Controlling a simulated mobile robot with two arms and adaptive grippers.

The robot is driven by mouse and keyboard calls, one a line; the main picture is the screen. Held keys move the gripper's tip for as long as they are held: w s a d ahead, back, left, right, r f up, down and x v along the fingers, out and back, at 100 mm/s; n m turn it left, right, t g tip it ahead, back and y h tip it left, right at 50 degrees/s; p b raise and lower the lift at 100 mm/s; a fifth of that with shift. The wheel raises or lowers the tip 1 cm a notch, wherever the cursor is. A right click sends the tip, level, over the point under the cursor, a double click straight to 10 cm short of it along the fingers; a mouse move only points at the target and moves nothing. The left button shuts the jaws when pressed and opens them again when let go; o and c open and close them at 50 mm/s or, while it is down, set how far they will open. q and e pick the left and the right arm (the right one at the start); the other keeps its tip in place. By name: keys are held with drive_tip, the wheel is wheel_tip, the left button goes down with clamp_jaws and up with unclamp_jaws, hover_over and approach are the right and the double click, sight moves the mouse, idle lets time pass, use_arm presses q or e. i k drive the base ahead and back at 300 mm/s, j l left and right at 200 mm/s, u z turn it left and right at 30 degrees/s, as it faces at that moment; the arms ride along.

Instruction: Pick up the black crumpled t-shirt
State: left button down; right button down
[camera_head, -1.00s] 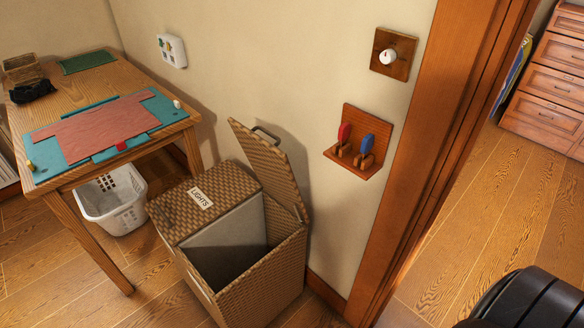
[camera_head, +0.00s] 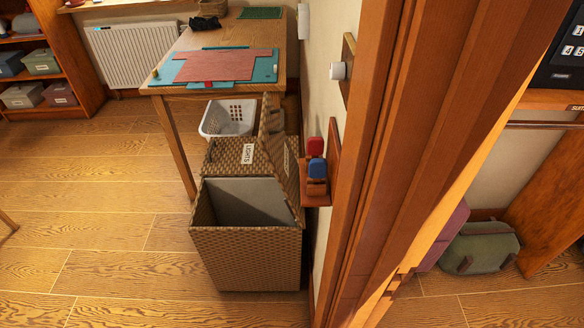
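A small black crumpled item (camera_head: 205,23), which looks like the black t-shirt, lies at the far end of the wooden table (camera_head: 185,48). It sits in front of a small woven basket (camera_head: 212,8) and left of a green mat (camera_head: 259,13). It is far off and its folds are too small to make out. Neither of my grippers is in view.
A wicker hamper labelled LIGHTS (camera_head: 247,258) with one lid raised stands before the table. A white laundry basket (camera_head: 228,118) is under the table. A door frame (camera_head: 375,160) rises close at right. The wood floor (camera_head: 110,215) at left is mostly clear.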

sight(196, 24)
drive_tip(key=u, duration=0.25)
drive_tip(key=i+j+u, duration=0.15)
drive_tip(key=j, duration=0.25)
drive_tip(key=j+u, duration=0.15)
drive_tip(key=j, duration=0.3)
drive_tip(key=i+j+u, duration=0.15)
drive_tip(key=j, duration=0.2)
drive_tip(key=i+j+u, duration=0.8)
drive_tip(key=i, duration=0.3)
drive_tip(key=i+z, duration=0.2)
drive_tip(key=i, duration=0.3)
drive_tip(key=i+j+z, duration=0.2)
drive_tip(key=i, duration=0.25)
drive_tip(key=i+j+z, duration=0.2)
drive_tip(key=i, duration=0.3)
drive_tip(key=i+z, duration=0.2)
drive_tip(key=i, duration=0.3)
drive_tip(key=i+z, duration=0.15)
drive_tip(key=i, duration=0.35)
drive_tip(key=i+z, duration=0.2)
drive_tip(key=i, duration=0.3)
drive_tip(key=i+j+z, duration=0.15)
drive_tip(key=i, duration=0.3)
drive_tip(key=i+j+z, duration=0.2)
drive_tip(key=i, duration=0.3)
